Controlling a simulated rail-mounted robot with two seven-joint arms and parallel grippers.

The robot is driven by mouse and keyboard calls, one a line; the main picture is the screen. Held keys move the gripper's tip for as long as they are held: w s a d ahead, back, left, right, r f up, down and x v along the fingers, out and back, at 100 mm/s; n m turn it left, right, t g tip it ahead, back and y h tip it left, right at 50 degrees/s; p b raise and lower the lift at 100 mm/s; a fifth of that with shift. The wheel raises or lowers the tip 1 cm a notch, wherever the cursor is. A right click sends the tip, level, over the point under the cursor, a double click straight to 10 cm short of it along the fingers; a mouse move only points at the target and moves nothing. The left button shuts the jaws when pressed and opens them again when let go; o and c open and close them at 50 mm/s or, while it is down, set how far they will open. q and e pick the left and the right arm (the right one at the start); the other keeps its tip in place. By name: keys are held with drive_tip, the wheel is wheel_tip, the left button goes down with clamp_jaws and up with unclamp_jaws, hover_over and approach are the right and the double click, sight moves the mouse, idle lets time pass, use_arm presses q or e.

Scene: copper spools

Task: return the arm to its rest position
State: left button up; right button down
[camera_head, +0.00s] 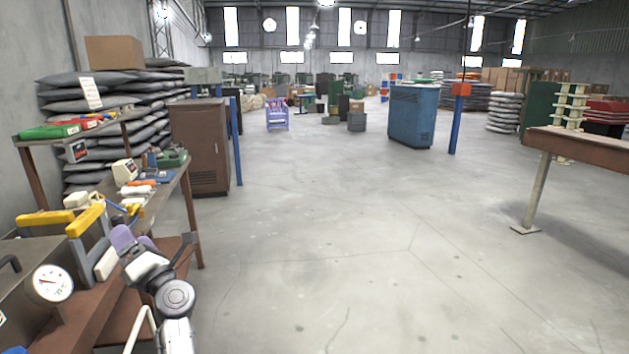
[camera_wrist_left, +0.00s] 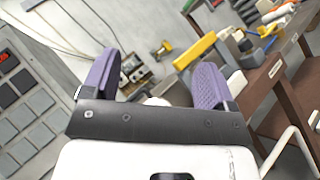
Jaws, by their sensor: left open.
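My left arm comes in at the lower left of the head view. Its gripper (camera_head: 124,242) has purple finger pads and is beside the brown workbench. In the left wrist view the two purple fingers of the left gripper (camera_wrist_left: 154,78) stand wide apart, with nothing held between them. Beyond them are the floor and some blurred small items. My right arm and gripper are not in view.
Close to my left arm are a dial gauge (camera_head: 51,284), yellow-handled equipment (camera_head: 86,220) and a tool-covered bench (camera_head: 153,206). A brown cabinet (camera_head: 203,150) stands behind. The middle floor (camera_head: 350,230) is clear. A brown table (camera_head: 585,148) stands right.

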use_arm(q)
drive_tip(key=d+r+m+t+h, duration=0.4)
drive_tip(key=d+m+t+h, duration=0.15)
drive_tip(key=m+h, duration=0.55)
drive_tip(key=d+r+m+t+h, duration=0.55)
drive_tip(key=m+h, duration=0.25)
drive_tip(key=m, duration=0.6)
drive_tip(key=s+d+f+m+g+h+p, duration=0.1)
drive_tip(key=s+d+m+g+h+p, duration=0.35)
drive_tip(key=m+p, duration=0.3)
drive_tip(key=s+d+r+m+g+y+p, duration=0.1)
drive_tip(key=s+g+p, duration=0.6)
drive_tip(key=s+p, duration=1.4)
drive_tip(key=s+d+r+m+g+y+p, duration=0.1)
drive_tip(key=s+d+r+m+g+p, duration=0.2)
drive_tip(key=s+g+p, duration=0.5)
drive_tip(key=s+d+m+p, duration=0.1)
drive_tip(key=s+p, duration=1.2)
drive_tip(key=p, duration=0.5)
drive_tip(key=shift+m+p, duration=0.35)
